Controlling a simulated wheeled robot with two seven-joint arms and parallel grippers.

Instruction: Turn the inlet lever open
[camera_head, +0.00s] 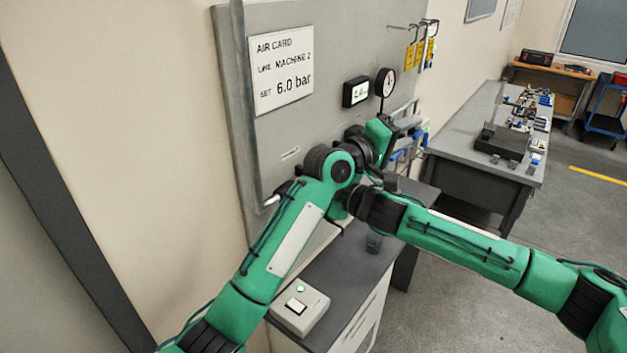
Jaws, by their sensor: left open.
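My left arm rises from the lower left, and its wrist is bent over the front of the grey panel (330,40). My left gripper (408,123) is open at the panel's right side, just below the round gauge (386,82). Small blue parts (396,156) show below and beside it, partly covered; I cannot tell whether one is the inlet lever. A pale-tipped part (272,200) sticks out at the panel's lower left, beside my left arm; I cannot tell what it is.
A card reading 6.0 bar (283,75) and a small display (356,91) are on the panel. A control box (299,306) with a lit green button sits on the cabinet top (350,275). Yellow tags (420,50) hang at upper right. A long bench (455,135) stands beyond.

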